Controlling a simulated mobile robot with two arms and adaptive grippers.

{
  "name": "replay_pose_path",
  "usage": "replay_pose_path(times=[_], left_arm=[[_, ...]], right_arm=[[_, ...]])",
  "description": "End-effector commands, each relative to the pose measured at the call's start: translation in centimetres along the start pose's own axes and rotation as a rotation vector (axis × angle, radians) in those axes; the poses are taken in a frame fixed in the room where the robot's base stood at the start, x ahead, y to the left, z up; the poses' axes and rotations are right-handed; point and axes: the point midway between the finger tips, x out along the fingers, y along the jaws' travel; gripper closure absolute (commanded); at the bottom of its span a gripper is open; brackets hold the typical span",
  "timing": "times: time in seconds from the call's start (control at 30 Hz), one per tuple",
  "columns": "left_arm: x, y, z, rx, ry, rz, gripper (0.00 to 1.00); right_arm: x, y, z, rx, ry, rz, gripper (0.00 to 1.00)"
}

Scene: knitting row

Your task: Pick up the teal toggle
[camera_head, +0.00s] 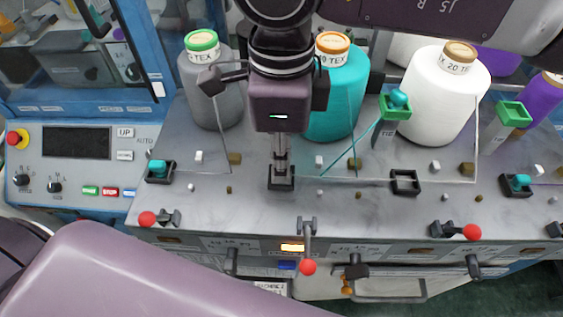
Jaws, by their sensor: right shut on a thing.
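My right gripper (281,170) points straight down from above, with its narrow fingers closed at a small black square frame (281,185) on the grey machine top. It is shut on the teal toggle there, which the fingertips hide almost wholly. Other teal toggles sit in black frames at the left (157,167) and right (520,182). A further teal piece (398,97) sits on a green holder. The black frame right of my gripper (404,182) looks empty. My left gripper is out of view; only its arm fills the lower left.
Grey (212,95), teal (335,115) and white (443,95) yarn cones stand behind, with threads running forward. Red-knobbed levers (147,218) line the front edge, including one near my gripper (307,267). A control panel (77,160) is at left. Small cubes lie between frames.

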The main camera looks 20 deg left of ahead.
Motion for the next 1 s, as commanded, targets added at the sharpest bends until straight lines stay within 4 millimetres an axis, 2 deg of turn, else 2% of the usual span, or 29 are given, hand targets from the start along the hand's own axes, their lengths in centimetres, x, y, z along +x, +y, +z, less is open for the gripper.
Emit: replay_pose_path(times=[0.17,0.27,0.37,0.5,0.7,0.9,1.0], left_arm=[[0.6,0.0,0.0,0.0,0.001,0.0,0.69],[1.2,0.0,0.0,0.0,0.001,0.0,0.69],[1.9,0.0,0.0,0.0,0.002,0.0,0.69],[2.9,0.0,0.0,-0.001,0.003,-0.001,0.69],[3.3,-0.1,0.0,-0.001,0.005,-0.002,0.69],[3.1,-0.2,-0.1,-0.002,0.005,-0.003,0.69],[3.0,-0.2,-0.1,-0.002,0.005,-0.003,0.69]], right_arm=[[-1.3,-0.1,0.0,0.001,0.0,-0.003,0.96],[-2.9,0.0,0.1,0.001,-0.002,-0.003,0.96],[-5.3,-0.1,0.1,0.002,-0.003,-0.005,0.96],[-9.6,-0.1,0.1,0.002,-0.003,-0.005,0.96],[-15.1,0.0,0.1,0.001,-0.001,-0.002,0.96],[-18.5,0.0,0.0,0.002,0.001,-0.002,0.96],[-19.3,0.0,0.0,0.0,0.0,-0.001,0.96]])
